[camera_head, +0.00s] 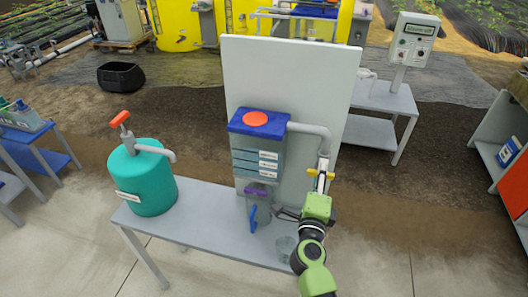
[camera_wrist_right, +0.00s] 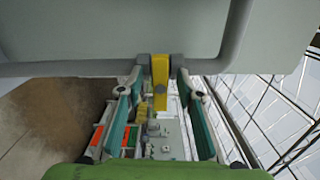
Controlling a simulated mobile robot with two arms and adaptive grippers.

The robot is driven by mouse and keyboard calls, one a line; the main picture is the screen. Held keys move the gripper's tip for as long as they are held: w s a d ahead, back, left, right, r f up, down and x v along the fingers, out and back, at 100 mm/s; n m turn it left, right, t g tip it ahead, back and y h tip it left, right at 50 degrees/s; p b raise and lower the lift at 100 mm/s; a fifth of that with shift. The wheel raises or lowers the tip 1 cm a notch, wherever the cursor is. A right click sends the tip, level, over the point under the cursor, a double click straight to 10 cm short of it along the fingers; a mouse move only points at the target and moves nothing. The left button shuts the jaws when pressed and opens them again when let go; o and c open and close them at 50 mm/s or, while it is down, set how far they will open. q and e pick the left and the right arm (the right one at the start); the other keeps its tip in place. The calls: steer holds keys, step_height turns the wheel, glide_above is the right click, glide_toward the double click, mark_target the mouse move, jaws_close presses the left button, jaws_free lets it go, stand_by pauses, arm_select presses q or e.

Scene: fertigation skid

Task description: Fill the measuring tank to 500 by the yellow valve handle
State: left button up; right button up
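The measuring tank (camera_head: 242,150) has a blue lid with an orange cap and several white labels on its clear, bluish front. I cannot read a liquid level. A grey pipe (camera_head: 310,130) runs from its top right down to a valve with a yellow handle (camera_head: 312,172). In the right wrist view the yellow handle (camera_wrist_right: 160,82) hangs down between the two fingers. My right gripper (camera_head: 321,184) is at the valve. In the wrist view my right gripper (camera_wrist_right: 158,88) is open, with a gap on each side of the handle. My left gripper is not in view.
A grey panel (camera_head: 285,75) stands behind the tank on a grey bench (camera_head: 205,228). A teal canister (camera_head: 150,185) with an orange-handled pump stands at the left. A clear jug (camera_head: 260,205) and a glass beaker (camera_head: 286,245) are below the tank. A control box (camera_head: 413,40) stands behind right.

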steer(key=v, duration=0.7)
steer(key=shift+p, duration=0.4)
steer(key=shift+c, duration=0.3)
stand_by(0.5)
steer(key=shift+n, duration=0.5)
steer(key=shift+b+x, duration=3.6)
steer(key=shift+b, duration=1.3)
